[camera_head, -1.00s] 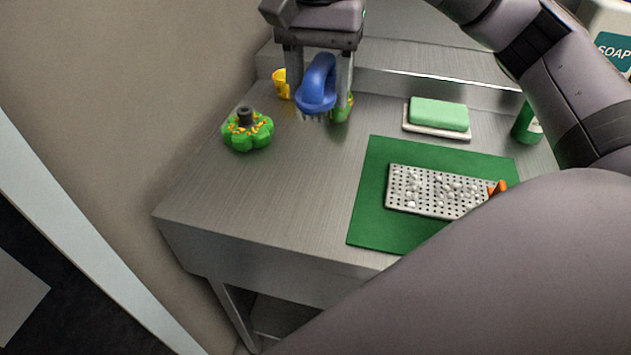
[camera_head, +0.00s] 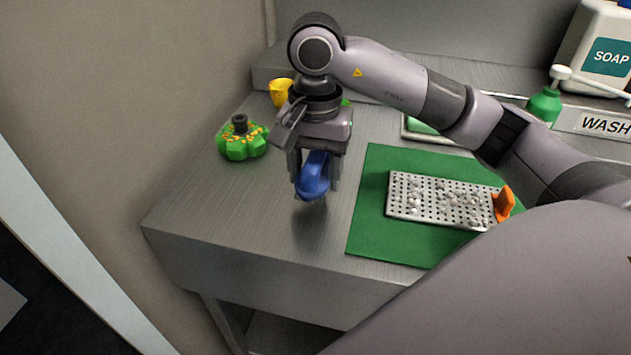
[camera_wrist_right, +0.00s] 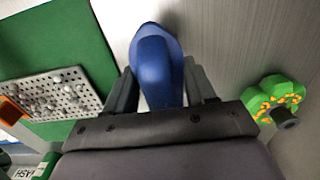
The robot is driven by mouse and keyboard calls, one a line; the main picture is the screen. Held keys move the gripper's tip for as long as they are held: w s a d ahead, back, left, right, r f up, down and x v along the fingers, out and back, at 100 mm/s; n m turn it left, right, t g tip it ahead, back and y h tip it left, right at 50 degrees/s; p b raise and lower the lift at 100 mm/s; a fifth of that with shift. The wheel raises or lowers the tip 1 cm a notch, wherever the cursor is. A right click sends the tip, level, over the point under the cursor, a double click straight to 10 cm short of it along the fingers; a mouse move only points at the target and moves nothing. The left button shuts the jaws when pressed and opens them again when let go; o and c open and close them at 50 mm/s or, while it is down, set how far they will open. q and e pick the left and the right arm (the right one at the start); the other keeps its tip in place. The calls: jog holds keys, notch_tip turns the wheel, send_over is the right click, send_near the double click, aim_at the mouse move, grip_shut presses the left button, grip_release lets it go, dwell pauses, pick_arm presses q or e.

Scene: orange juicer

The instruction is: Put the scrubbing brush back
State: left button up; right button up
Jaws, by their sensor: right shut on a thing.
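The blue scrubbing brush (camera_head: 313,177) is held between the fingers of my right gripper (camera_head: 316,180), above the metal counter left of the green mat. Its blue handle (camera_wrist_right: 156,70) fills the middle of the right wrist view, with a finger of the right gripper (camera_wrist_right: 157,92) on each side. The bristles are hidden or too dark to make out. My left gripper is in neither view.
A green mat (camera_head: 372,215) carries a perforated white tray (camera_head: 400,204) with pale bits and an orange piece (camera_head: 504,204). A green flower-shaped object (camera_head: 242,147) and a yellow cup (camera_head: 281,92) stand left. A soap bottle (camera_head: 609,55) and green pump bottle (camera_head: 544,104) stand back right. The front-left counter is bare.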

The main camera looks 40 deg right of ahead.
aim_at(316, 155)
notch_tip(316, 155, down, 2)
jog(key=shift+f, duration=0.25)
jog(key=shift+f, duration=0.25)
jog(key=o, duration=1)
jog(key=shift+r, duration=0.1)
jog(key=shift+r, duration=0.25)
notch_tip(316, 155, up, 12)
jog(key=shift+f+p, duration=0.1)
jog(key=shift+p, duration=1)
